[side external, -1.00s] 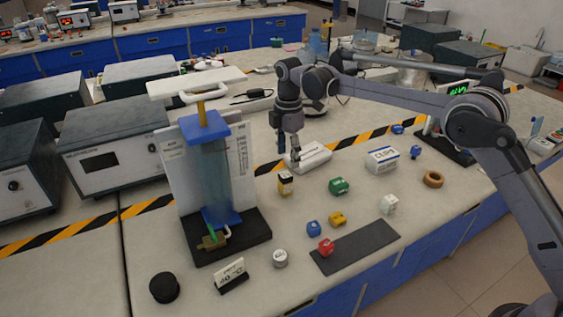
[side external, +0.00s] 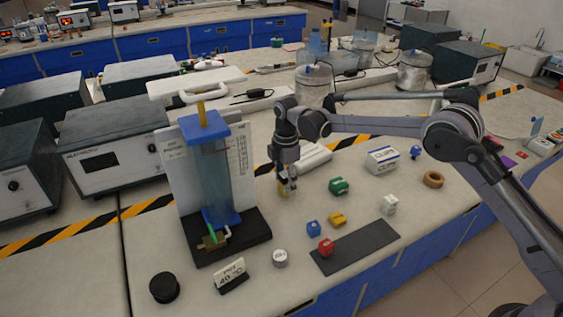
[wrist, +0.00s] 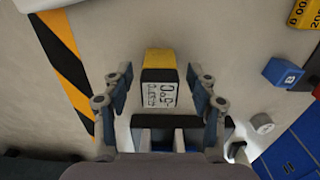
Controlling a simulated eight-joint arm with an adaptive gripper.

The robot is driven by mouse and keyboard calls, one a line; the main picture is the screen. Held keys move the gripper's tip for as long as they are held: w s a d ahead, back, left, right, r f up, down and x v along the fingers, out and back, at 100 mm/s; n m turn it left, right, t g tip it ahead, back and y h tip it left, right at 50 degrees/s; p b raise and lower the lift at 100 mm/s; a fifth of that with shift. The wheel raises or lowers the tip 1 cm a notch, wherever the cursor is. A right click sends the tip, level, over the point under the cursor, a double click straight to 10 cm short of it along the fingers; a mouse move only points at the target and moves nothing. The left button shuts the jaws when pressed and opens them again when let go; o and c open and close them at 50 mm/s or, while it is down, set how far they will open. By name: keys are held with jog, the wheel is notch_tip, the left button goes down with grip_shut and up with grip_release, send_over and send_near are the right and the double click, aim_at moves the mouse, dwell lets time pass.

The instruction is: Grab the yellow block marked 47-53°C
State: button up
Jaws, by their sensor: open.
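A small yellow block (wrist: 159,58) with a black band and a white label stands between the open fingers of my gripper (wrist: 159,76) in the wrist view. There is a gap on each side of it, and its marking is too small to read for sure. In the side external view my gripper (side external: 287,186) points down over this yellow block (side external: 282,191), which is mostly hidden behind the fingers. Another yellow block (side external: 337,218) lies to the right, and its marking cannot be read there.
A blue block (side external: 313,228), a red block (side external: 326,247) by a dark mat (side external: 365,246), a green block (side external: 338,186) and a white block (side external: 389,204) lie to the right. The blue-tubed apparatus (side external: 212,175) on its dark base stands close on the left.

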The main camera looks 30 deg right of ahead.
grip_shut()
jog(key=shift+r, duration=0.1)
